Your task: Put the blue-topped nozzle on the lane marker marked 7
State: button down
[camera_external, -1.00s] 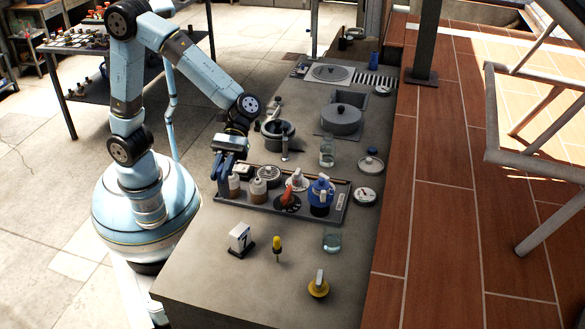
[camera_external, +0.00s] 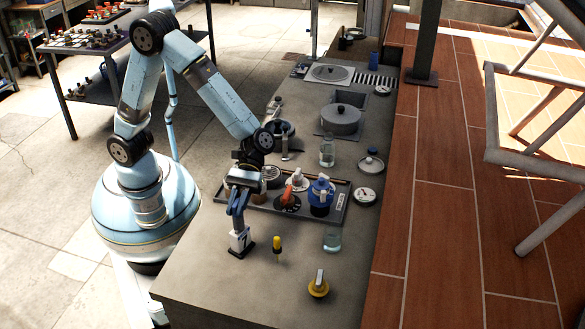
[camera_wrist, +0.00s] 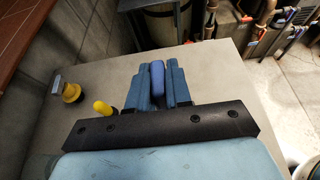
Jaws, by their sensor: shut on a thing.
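My gripper (camera_external: 238,222) points down with its fingers shut on the blue-topped nozzle (camera_wrist: 157,78); the nozzle's rounded blue top shows between the fingers in the wrist view. In the external view the fingers mostly hide the nozzle. The lane marker (camera_external: 240,243), a white block on a dark base, stands directly below the fingertips near the bench's left edge. Its number is now covered; whether the nozzle touches it cannot be told. The marker is hidden in the wrist view.
A yellow-handled tool (camera_external: 277,244) stands just right of the marker, with a glass beaker (camera_external: 332,241) and a yellow knob (camera_external: 318,286) beyond. Behind is a dark tray (camera_external: 337,207) holding a blue jug (camera_external: 320,192) and other items.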

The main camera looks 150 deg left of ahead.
jog(key=c, duration=1.1)
grip_release()
jog(key=shift+o, duration=0.2)
jog(key=shift+r, duration=0.1)
jog(key=v, duration=1.2)
